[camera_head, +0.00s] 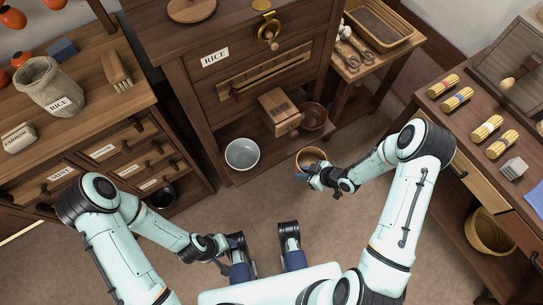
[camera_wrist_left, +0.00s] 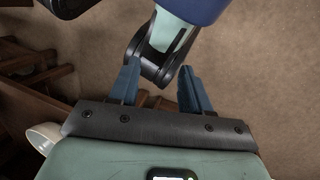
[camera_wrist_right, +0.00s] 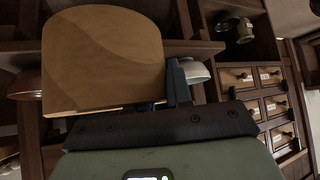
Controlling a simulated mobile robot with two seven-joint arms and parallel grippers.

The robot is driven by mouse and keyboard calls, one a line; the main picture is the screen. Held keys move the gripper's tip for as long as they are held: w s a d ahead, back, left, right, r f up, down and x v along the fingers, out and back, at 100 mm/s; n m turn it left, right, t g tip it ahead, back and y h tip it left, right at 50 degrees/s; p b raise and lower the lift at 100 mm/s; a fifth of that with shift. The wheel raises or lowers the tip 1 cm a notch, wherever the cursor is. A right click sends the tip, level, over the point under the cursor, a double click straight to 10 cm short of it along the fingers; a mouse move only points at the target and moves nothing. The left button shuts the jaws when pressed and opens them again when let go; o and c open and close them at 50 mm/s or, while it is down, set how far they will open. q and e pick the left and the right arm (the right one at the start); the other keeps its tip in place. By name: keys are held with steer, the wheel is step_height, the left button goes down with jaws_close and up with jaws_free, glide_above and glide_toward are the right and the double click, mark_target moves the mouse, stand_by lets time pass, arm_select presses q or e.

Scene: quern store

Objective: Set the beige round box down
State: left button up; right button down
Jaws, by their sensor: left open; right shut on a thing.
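The beige round box (camera_head: 310,154) is held in my right gripper (camera_head: 314,176), in front of the low shelf of the middle wooden cabinet. In the right wrist view the round box (camera_wrist_right: 100,60) fills the upper left, with one blue finger beside it; the other finger is mostly hidden. No surface is seen touching its underside. My left gripper is open and empty low in the head view. In the left wrist view its two fingers (camera_wrist_left: 158,82) are apart, with parts of my own body beyond them.
On the low shelf stand a white bowl (camera_head: 242,155), a brown bowl (camera_head: 313,118) and a wooden box (camera_head: 279,112). A counter with a rice sack (camera_head: 50,88) is at left. A table with several yellow bundles (camera_head: 487,127) is at right, with a basket (camera_head: 488,232) below.

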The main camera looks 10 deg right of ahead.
steer(key=w+a+b, duration=0.1)
steer(key=w+a, duration=0.8)
steer(key=shift+a, duration=0.15)
steer(key=f, duration=0.2)
steer(key=a+f+b, duration=0.1)
steer(key=shift+w, duration=0.4)
steer(key=shift+d+f, duration=0.1)
steer(key=shift+f, duration=0.2)
arm_select(q)
steer(key=shift+t, duration=0.6)
steer(key=w+f, duration=0.1)
steer(key=w+a+f, duration=0.1)
steer(key=w, duration=0.1)
steer(key=shift+w+a+f, duration=0.25)
steer(key=shift+a+f, duration=0.05)
steer(key=shift+f, duration=0.1)
steer(key=shift+w+f, duration=0.1)
arm_select(e)
steer(key=shift+f, duration=0.1)
steer(key=c, duration=1)
jaws_free()
arm_select(q)
steer(key=shift+a, duration=0.1)
